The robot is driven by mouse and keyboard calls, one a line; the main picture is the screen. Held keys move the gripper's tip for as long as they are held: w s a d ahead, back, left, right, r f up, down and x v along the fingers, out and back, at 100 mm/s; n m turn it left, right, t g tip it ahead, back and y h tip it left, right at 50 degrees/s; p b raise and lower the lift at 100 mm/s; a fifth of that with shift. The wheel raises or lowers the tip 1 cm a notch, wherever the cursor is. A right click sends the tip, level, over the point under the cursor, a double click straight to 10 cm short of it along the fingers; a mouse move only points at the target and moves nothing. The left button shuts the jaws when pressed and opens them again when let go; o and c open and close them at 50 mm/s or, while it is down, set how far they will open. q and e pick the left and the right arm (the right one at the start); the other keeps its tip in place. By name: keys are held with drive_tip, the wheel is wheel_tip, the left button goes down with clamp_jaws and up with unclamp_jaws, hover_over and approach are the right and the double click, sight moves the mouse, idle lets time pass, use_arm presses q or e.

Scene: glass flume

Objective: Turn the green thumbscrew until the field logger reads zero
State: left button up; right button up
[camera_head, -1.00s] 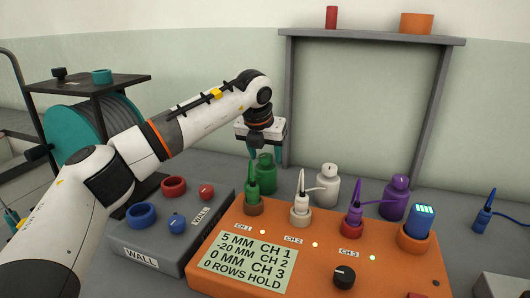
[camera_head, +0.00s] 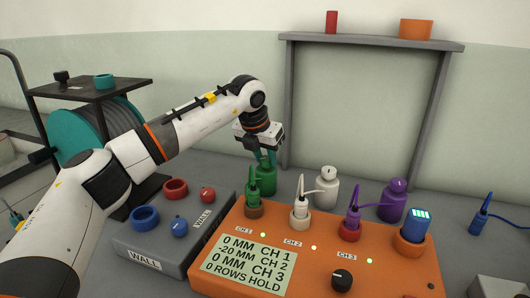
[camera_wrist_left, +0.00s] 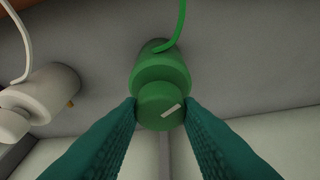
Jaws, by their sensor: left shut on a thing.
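The green thumbscrew (camera_wrist_left: 160,108) is a round knob with a pale mark, on top of a green bottle-shaped body (camera_head: 265,182) behind the logger. My left gripper (camera_head: 266,157) reaches down from above, its teal fingers shut on the thumbscrew's two sides; the left wrist view shows them too (camera_wrist_left: 160,112). The orange field logger (camera_head: 318,268) has a pale display (camera_head: 243,265) reading 0 MM CH 1, -20 MM CH 2, 0 MM CH 3, 0 ROWS HOLD. A green cabled plug (camera_head: 253,190) sits at CH 1. My right gripper is not in view.
A white bottle-shaped body (camera_head: 326,188) and a purple one (camera_head: 393,200) stand to the right of the green one. A grey WALL box (camera_head: 150,238) with coloured rings lies left of the logger. A grey frame (camera_head: 287,110) with a shelf stands behind.

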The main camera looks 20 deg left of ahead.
use_arm(q)
drive_tip(key=o, duration=1)
drive_tip(key=shift+c, duration=0.2)
drive_tip(key=shift+r, duration=0.1)
drive_tip(key=shift+s+r, duration=0.1)
drive_tip(key=shift+r, duration=0.2)
drive_tip(key=v, duration=1.1)
drive_tip(key=shift+s+p, duration=0.2)
drive_tip(key=shift+p, duration=0.15)
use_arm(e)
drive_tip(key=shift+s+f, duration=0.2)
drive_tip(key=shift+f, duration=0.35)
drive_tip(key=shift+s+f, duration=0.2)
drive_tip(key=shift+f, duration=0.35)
use_arm(q)
drive_tip(key=shift+a, duration=0.1)
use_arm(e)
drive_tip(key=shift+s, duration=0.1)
